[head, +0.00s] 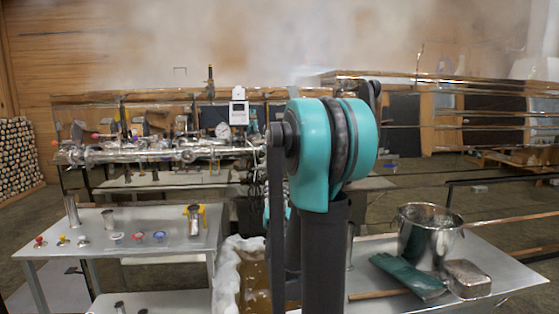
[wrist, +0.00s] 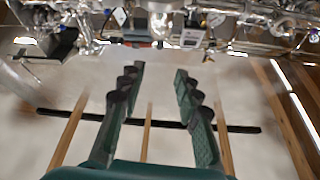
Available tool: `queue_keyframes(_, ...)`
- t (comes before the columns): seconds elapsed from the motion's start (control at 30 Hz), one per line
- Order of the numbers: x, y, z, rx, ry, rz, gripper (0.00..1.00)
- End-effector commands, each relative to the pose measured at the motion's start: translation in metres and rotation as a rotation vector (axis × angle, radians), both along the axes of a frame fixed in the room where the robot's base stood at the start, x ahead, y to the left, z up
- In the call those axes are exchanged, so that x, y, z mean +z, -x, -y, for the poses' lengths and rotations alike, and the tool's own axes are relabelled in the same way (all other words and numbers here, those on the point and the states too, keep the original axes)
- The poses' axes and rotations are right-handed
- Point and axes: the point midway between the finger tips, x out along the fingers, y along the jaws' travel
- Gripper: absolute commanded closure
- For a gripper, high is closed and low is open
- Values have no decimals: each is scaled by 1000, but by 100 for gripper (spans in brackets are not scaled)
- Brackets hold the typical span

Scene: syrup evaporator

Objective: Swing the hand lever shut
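A shiny metal pipe run (head: 130,152) with several valves and small coloured handles spans the back left in the head view. I cannot tell which of these handles is the hand lever. The pipework also crosses the top of the wrist view (wrist: 158,22), where small blue parts show, too blurred to read as open or shut. My gripper (wrist: 157,72) is open and empty, its two green fingers wide apart and pointing toward the pipework, with no contact visible. In the head view my teal arm hides the gripper and part of the pipe run.
A metal table (head: 165,246) at the left holds coloured-handled small parts and metal cups. A right-hand table (head: 500,262) carries a steel bucket (head: 428,236), green gloves (head: 408,276) and a metal box (head: 467,279). Steam drifts across the top. A dark bar (wrist: 225,128) lies beyond the fingers.

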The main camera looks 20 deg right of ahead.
Motion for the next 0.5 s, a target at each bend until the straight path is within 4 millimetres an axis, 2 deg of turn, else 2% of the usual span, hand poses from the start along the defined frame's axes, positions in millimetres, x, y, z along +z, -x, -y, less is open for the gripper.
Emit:
queue_keyframes(0.17, 7, -16, 5, -1, 0, 3, 67)
queue_keyframes(0.5, 32, -76, 20, -2, 2, 0, 67)
